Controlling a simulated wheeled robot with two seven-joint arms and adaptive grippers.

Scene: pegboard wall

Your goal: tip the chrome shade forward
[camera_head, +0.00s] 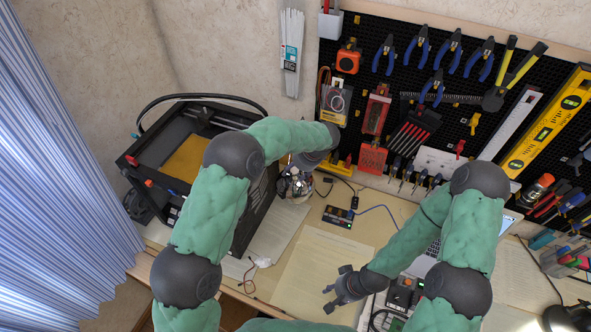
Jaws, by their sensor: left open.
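The chrome shade (295,184) is a small shiny rounded piece on the desk, just right of the black 3D printer. My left gripper (297,168) is at the shade's upper side, pointing down, with my forearm and wrist above it. It is open, but its fingertips are mostly hidden, and I cannot tell whether they touch the shade. The lamp's base and joint are not clearly visible. My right gripper (334,290) is open and empty over the front of the desk, well away from the shade.
The 3D printer (185,150) stands close on the left. A pegboard (455,75) full of tools rises behind. A small black device (338,216) with cables lies right of the shade. Paper sheets (318,268) cover the front desk. A laptop (425,262) is partly behind my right arm.

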